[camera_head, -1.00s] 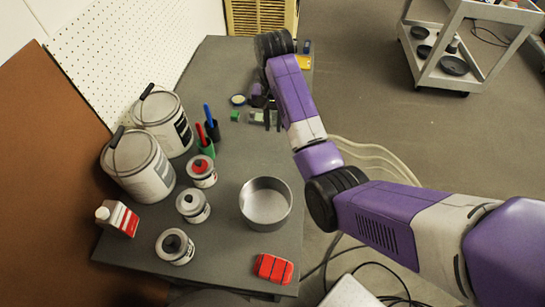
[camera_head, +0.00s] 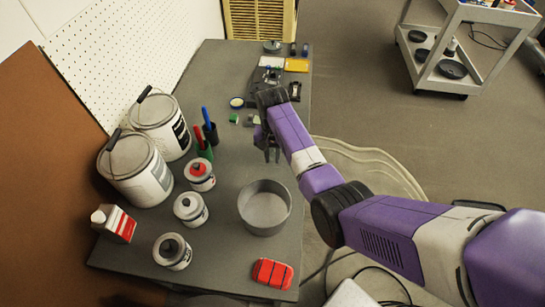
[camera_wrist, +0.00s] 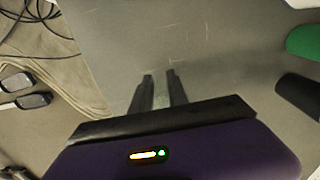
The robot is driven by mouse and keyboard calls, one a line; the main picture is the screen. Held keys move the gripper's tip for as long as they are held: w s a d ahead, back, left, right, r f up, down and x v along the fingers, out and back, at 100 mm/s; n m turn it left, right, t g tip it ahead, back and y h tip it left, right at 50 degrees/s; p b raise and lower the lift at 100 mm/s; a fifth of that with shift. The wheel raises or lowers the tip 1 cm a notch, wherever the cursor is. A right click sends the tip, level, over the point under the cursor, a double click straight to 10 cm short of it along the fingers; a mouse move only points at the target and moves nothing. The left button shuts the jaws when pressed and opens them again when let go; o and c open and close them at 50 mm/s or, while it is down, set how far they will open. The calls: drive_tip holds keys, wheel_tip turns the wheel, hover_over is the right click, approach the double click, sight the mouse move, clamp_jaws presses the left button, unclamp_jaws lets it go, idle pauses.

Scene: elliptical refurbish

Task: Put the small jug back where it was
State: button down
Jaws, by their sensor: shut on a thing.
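My gripper (camera_head: 272,155) hangs over the middle of the grey workbench (camera_head: 225,255), behind the round metal pan. In the wrist view its two dark fingers (camera_wrist: 160,76) are close together, with a narrow pale greenish strip between them. I take this strip to be the small jug (camera_wrist: 161,101). Its shape is mostly hidden by the fingers and palm, and I cannot make it out in the head view. I cannot tell whether it touches the bench.
The open metal pan (camera_head: 264,208) and a red block-shaped thing (camera_head: 272,273) are at the front. Small items lie behind. Bare bench surrounds the pan.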

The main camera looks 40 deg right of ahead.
drive_tip(key=shift+f, duration=0.2)
drive_tip(key=shift+f, duration=0.15)
drive_tip(key=c, duration=1.3)
unclamp_jaws()
wheel_tip(320, 180, up, 12)
drive_tip(key=shift+r+b, duration=0.15)
drive_tip(key=shift+b, duration=0.15)
